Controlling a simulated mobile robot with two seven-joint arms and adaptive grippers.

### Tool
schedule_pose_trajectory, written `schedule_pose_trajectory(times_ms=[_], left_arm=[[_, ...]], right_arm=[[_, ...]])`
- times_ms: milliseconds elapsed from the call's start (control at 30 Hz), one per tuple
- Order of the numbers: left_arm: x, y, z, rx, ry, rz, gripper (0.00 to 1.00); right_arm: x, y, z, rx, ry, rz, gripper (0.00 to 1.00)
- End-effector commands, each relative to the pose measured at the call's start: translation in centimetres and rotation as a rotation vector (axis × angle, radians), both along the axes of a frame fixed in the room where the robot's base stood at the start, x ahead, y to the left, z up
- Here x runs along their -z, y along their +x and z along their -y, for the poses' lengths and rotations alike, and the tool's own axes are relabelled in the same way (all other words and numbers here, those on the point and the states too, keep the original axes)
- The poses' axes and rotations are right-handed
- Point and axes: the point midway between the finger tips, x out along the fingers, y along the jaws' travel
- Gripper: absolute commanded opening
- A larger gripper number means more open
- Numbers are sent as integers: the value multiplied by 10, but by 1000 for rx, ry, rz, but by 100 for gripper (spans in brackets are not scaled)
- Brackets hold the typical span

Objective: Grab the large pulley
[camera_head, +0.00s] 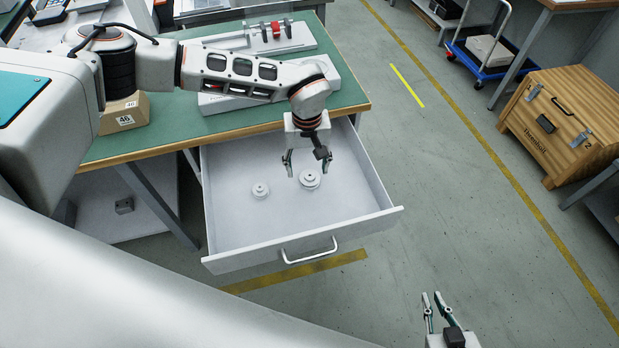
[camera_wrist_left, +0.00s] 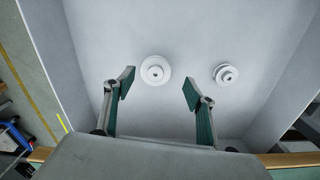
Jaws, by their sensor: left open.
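The large pulley (camera_head: 310,180), a white stepped disc with a centre hole, lies in the open drawer (camera_head: 226,237). In the left wrist view the large pulley (camera_wrist_left: 155,70) appears just beyond the gap between my fingertips. A smaller white pulley (camera_head: 261,190) lies to its left in the head view; in the left wrist view the small pulley (camera_wrist_left: 226,74) is to the right. My left gripper (camera_head: 307,164) is open and empty, pointing down above the large pulley, apart from it. My right gripper (camera_head: 432,295) is open and empty, low at the right, away from the drawer.
My left arm reaches over the bench. A wooden crate (camera_head: 560,120) and a blue cart (camera_head: 485,60) stand right. The floor between is clear.

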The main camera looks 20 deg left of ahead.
Motion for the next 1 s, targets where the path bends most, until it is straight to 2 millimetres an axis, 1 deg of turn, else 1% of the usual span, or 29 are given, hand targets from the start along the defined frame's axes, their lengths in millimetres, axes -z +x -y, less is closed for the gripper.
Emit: schedule_pose_trajectory(times_ms=[33, 200, 300, 367, 567, 600, 667, 700, 733, 1000], left_arm=[[9, -1, 1, 0, 1, -6, 55], [35, 3, 3, 0, 1, -8, 55], [46, 4, 3, 0, 0, -5, 55], [48, 4, 3, 0, -1, -4, 55], [47, 5, 3, 0, 0, -1, 55], [47, 5, 3, 0, 0, -1, 45], [47, 5, 3, 0, 0, -1, 29], [47, 5, 3, 0, 0, -1, 19], [47, 5, 3, 0, 0, -1, 16], [47, 5, 3, 0, 0, -1, 16]], right_arm=[[3, -2, 0, -1, 0, -4, 12], [11, -5, 0, -3, -5, -15, 12], [13, -6, 0, -4, -8, -17, 12], [12, -6, 0, -4, -9, -17, 12], [6, -3, 0, -4, -8, -5, 12], [6, -2, 0, -4, -7, -4, 12], [5, -2, 0, -3, -7, -3, 12], [5, -2, 0, -3, -7, -3, 12], [5, -2, 0, -4, -7, -2, 12], [8, -3, 0, -3, -7, -7, 12]])
